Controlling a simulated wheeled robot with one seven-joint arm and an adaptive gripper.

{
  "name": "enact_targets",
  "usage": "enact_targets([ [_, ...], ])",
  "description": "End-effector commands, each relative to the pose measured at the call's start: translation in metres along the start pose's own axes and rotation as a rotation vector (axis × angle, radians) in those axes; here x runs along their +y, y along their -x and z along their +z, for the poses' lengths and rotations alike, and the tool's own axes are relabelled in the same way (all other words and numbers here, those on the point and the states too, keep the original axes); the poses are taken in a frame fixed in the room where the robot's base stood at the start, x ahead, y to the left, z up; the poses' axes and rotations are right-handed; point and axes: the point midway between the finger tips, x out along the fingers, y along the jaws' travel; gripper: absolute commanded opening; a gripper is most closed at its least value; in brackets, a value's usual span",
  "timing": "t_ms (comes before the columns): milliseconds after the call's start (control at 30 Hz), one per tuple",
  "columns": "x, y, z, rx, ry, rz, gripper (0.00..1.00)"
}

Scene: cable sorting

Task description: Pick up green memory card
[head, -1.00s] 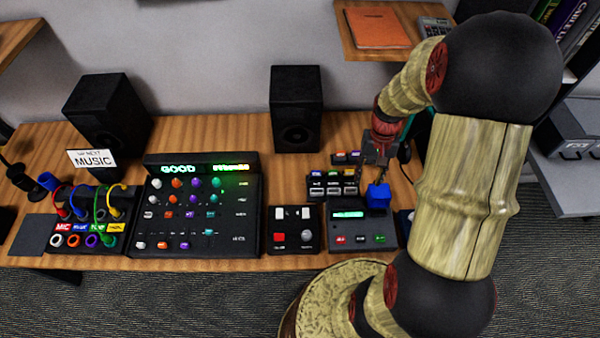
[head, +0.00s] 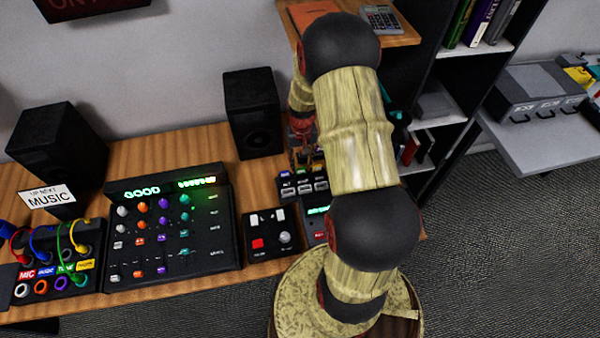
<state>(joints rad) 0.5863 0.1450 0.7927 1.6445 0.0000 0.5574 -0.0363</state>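No green memory card can be made out in the head view; my arm covers part of the desk's right end. A small black rack (head: 304,187) with labelled slots shows left of my arm, with small coloured pieces at its back. A dark device (head: 313,226) with a lit green display and a red button is partly hidden by my arm. My gripper (head: 301,150) is above the back of the rack, small and partly hidden behind my arm; its fingers are not clear.
A black mixer (head: 170,235) and a small button box (head: 268,236) stand on the wooden desk (head: 190,150). Two black speakers (head: 252,113) stand at the back. A shelf (head: 415,38) with a calculator overhangs right. A grey side table (head: 535,140) stands far right.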

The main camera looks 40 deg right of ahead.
Motion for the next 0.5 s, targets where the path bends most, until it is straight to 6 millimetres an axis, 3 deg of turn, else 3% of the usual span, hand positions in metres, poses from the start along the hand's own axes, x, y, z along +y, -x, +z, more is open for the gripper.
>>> enact_targets([
  [300,-0.003,-0.044,0.002,-0.004,0.000,0.000,0.36],
  [500,-0.003,-0.046,0.001,-0.001,0.000,0.000,0.36],
])
